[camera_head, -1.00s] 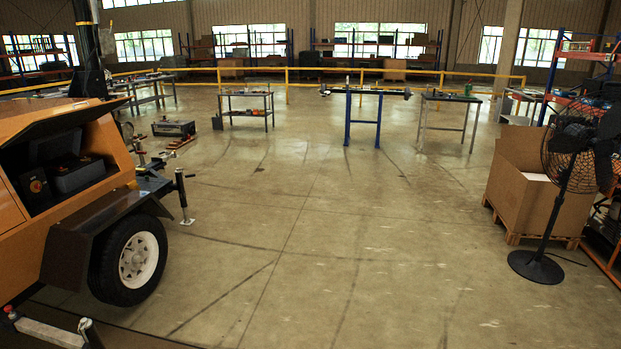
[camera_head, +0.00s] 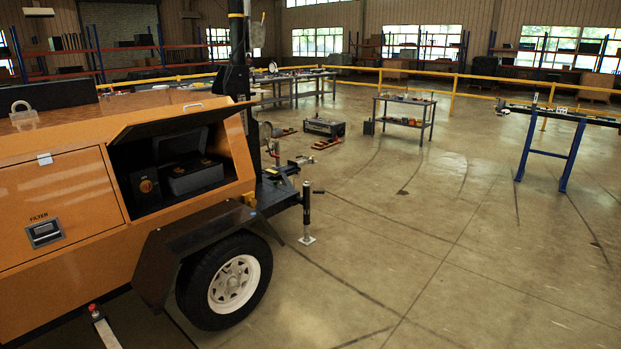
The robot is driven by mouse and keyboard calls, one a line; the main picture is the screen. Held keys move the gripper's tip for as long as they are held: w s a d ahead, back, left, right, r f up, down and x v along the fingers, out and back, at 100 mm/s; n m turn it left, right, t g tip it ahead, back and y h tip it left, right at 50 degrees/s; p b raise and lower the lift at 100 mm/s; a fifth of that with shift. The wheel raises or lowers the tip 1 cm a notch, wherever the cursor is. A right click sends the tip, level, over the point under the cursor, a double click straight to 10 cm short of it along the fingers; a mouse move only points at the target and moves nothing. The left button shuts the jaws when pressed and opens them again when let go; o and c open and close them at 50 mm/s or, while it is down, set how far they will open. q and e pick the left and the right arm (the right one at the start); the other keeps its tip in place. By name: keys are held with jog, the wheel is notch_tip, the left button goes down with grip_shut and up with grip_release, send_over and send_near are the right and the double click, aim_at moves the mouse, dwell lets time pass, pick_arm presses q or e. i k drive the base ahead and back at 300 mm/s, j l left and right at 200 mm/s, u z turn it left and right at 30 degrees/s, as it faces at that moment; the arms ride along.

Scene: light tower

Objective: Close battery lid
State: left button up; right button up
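The orange light tower trailer (camera_head: 60,195) stands at the left in the head view. Its battery compartment (camera_head: 165,165) is open on the side facing me, near the mast end. The battery lid (camera_head: 180,118) is raised above the opening and tilted. Inside are a dark battery (camera_head: 192,177) and a box with an orange-red switch (camera_head: 146,186). Neither of my grippers shows in this view.
The trailer's wheel (camera_head: 233,285) and dark fender (camera_head: 195,235) stick out below the compartment. A jack stand (camera_head: 307,212) stands right of it. A blue-legged table (camera_head: 565,120) is at the right. The floor (camera_head: 430,270) in front is clear.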

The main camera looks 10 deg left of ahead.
aim_at(164, 146)
jog(key=i+j+u, duration=0.15)
jog(key=i+u, duration=0.15)
jog(key=i, duration=0.3)
jog(key=i+u, duration=0.3)
jog(key=i, duration=0.25)
jog(key=i+u, duration=0.3)
jog(key=i, duration=0.3)
jog(key=i+l+u, duration=0.3)
jog(key=i, duration=0.25)
